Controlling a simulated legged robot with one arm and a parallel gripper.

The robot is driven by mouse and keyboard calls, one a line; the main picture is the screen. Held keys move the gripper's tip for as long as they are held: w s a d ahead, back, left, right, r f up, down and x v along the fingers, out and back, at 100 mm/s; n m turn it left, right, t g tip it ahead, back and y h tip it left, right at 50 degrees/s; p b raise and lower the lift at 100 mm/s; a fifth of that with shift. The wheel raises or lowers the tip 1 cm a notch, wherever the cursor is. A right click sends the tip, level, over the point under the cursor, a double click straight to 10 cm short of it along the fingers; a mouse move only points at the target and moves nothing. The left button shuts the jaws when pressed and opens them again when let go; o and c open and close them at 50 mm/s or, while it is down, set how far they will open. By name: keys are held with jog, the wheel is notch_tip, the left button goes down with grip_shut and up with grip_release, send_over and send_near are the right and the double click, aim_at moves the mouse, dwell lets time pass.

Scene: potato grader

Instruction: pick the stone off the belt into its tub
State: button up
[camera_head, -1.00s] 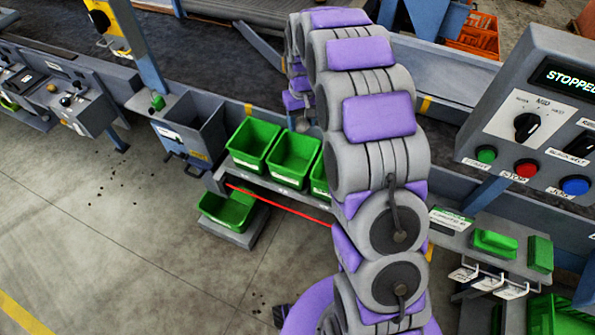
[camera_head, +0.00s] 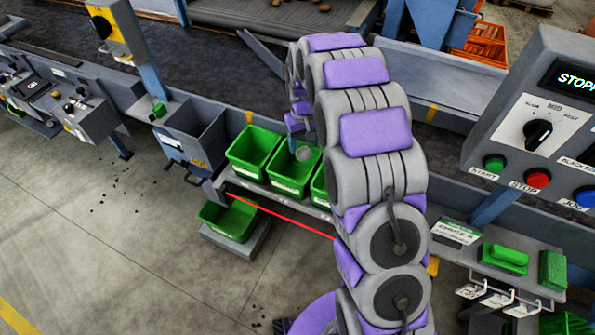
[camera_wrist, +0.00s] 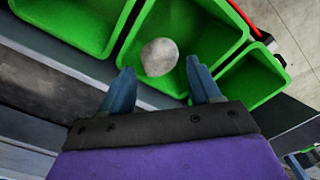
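The stone (camera_wrist: 159,57) is pale grey and roundish. In the wrist view it lies just beyond and between the fingertips of my gripper (camera_wrist: 160,72), with a gap on both sides. The fingers are apart and do not appear to touch it. Behind it is the inside of the middle green tub (camera_wrist: 205,45). In the head view the stone (camera_head: 303,153) shows below my gripper (camera_head: 300,132), against the opening of that middle tub (camera_head: 290,187). I cannot tell whether it is in the air or resting in the tub.
Other green tubs stand on the left (camera_head: 250,152) and right (camera_head: 319,188) of the middle one. A lower green tub (camera_head: 230,220) stands below. The dark belt (camera_head: 220,75) runs behind. The control box (camera_head: 540,120) is at right, its screen partly reading STOPPED.

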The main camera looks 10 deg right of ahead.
jog(key=o, duration=0.4)
jog(key=shift+a, duration=0.9)
jog(key=shift+c, duration=0.2)
jog(key=shift+d+r, duration=0.1)
jog(key=shift+d, duration=0.15)
notch_tip(320, 180, up, 17)
jog(key=p, duration=0.3)
jog(key=shift+a+p, duration=0.2)
jog(key=shift+p, duration=0.1)
jog(key=shift+a, duration=0.3)
